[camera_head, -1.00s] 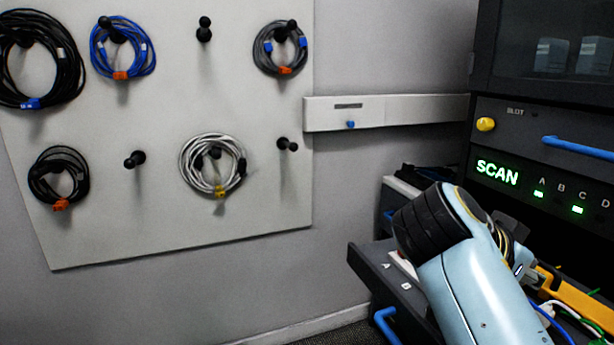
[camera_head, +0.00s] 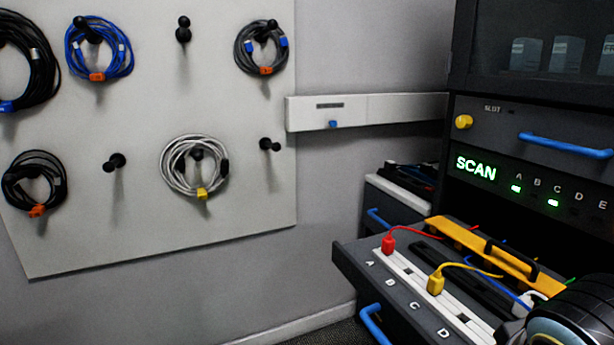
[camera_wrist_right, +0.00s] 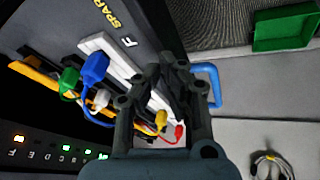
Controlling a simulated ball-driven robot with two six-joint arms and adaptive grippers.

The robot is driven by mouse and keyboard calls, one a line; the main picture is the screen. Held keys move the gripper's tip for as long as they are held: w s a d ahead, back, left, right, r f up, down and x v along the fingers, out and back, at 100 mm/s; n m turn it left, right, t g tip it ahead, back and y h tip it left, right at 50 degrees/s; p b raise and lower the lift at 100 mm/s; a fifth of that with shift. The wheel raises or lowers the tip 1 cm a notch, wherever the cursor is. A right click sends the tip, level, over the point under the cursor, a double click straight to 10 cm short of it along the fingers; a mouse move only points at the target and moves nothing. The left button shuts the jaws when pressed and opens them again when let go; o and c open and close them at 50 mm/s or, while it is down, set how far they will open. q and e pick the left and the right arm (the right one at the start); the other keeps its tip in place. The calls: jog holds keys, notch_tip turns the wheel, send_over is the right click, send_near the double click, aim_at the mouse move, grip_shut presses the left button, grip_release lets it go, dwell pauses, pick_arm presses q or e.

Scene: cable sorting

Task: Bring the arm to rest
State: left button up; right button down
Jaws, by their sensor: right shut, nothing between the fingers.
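My right gripper (camera_wrist_right: 175,68) is in the right wrist view, shut and empty, with its two dark fingers together. It hangs over the open drawer, and its fingers hide part of the white strip (camera_wrist_right: 99,44). A rounded dark and light-blue part of my right arm (camera_head: 572,318) fills the lower right corner of the head view; the gripper itself does not show there. My left arm is in neither view.
The open drawer (camera_head: 350,262) holds red (camera_head: 388,243) and yellow (camera_head: 435,284) plugs in its strip. The SCAN rack (camera_head: 480,140) stands behind. Coiled cables hang on the pegboard (camera_head: 110,240). A green bin (camera_wrist_right: 284,30) lies beyond the drawer.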

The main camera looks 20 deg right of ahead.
jog(key=s+a+n+y, duration=0.3)
jog(key=s+a+n, duration=0.1)
jog(key=s+a, duration=0.1)
jog(key=s+d+f+g, duration=0.1)
jog(key=d+f, duration=0.1)
jog(key=f, duration=1.3)
jog(key=s+d+f+g, duration=0.1)
jog(key=s+f, duration=0.1)
jog(key=f, duration=1.2)
jog(key=s+d+f, duration=0.1)
jog(key=s+f, duration=1.2)
jog(key=s, duration=0.3)
jog(key=shift+s+f+g, duration=0.2)
jog(key=shift+s+g, duration=0.1)
jog(key=shift+g, duration=0.1)
